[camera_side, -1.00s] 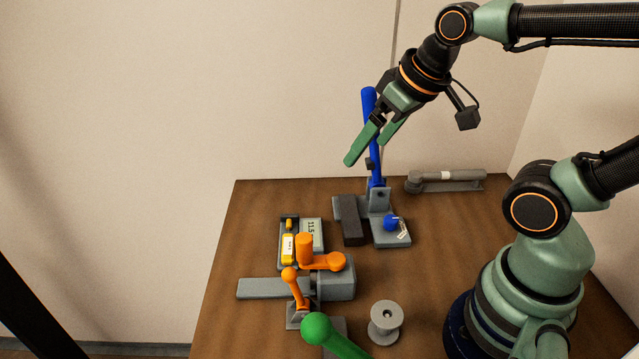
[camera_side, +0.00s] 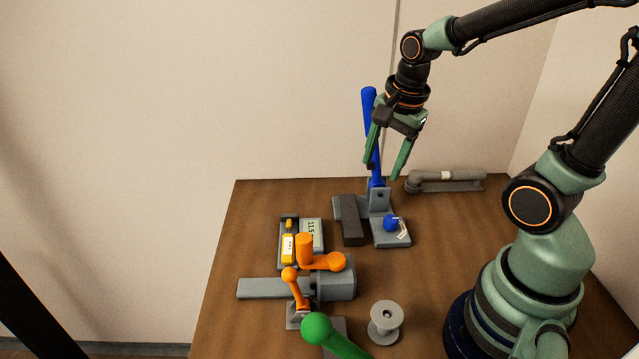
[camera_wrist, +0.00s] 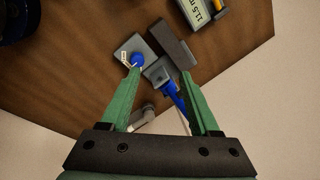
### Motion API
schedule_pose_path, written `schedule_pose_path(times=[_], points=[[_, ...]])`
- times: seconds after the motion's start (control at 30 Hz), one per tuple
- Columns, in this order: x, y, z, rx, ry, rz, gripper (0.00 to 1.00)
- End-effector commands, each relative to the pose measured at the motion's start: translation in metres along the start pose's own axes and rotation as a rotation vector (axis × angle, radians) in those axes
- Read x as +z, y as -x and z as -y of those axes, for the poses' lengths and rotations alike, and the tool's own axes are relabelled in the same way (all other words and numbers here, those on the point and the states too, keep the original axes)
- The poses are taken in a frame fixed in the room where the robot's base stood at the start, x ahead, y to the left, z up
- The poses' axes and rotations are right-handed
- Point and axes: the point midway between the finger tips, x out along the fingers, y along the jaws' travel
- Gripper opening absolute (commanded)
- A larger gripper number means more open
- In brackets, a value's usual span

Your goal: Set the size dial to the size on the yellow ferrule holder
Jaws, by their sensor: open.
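The blue size dial (camera_side: 391,223) is a small round knob on a grey base, with a white label (camera_side: 403,232) beside it; the marks are too small to read. The dial also shows in the wrist view (camera_wrist: 137,60), close to the left fingertip in the picture. The yellow ferrule holder (camera_side: 288,248) lies in a grey tray at the left; its label is unreadable. Next to it a grey plate (camera_side: 312,234) reads "11.5" and appears in the wrist view (camera_wrist: 195,12). My gripper (camera_side: 384,171) is open and empty, well above the dial, fingers pointing down.
A tall blue lever (camera_side: 369,115) rises behind the dial, close to my gripper. A dark block (camera_side: 352,219) lies left of the dial. An orange-handled fixture (camera_side: 322,261), grey spool (camera_side: 386,321) and green-knobbed lever (camera_side: 319,330) stand nearer. A grey pipe (camera_side: 446,181) lies behind.

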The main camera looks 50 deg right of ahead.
Motion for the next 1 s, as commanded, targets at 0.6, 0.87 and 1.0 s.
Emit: schedule_pose_path(times=[0.6,0.87,1.0], points=[[-0.043,-0.061,-0.028,0.216,-1.209,-0.081,0.62],[-0.042,-0.08,-0.032,0.221,-1.223,-0.083,0.62],[-0.041,-0.098,-0.036,0.222,-1.222,-0.083,0.62]])
